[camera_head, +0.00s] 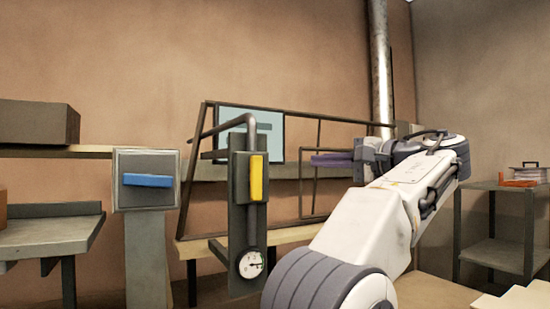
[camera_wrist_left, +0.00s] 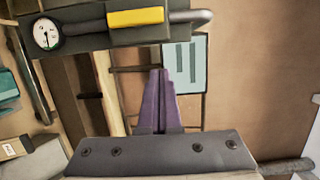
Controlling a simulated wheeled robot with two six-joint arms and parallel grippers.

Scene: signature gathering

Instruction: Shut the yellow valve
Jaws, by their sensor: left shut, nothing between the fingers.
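The yellow valve handle (camera_head: 257,177) is an upright bar on a dark panel with a vertical pipe; it lies in line with the pipe. In the left wrist view the yellow handle (camera_wrist_left: 135,17) is at the top edge, along the pipe. My left gripper (camera_head: 314,160) has purple fingers, shut and empty. They point left and are to the right of the handle, with a visible gap in the picture. The fingertips also show in the left wrist view (camera_wrist_left: 159,72), below the panel. My right gripper is not in view.
A round gauge (camera_head: 250,264) sits low on the panel. A blue handle (camera_head: 147,180) on a grey box stands to the left. A dark metal frame (camera_head: 300,119) and a light blue board (camera_head: 270,124) are behind. A shelf (camera_head: 500,189) stands at the right.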

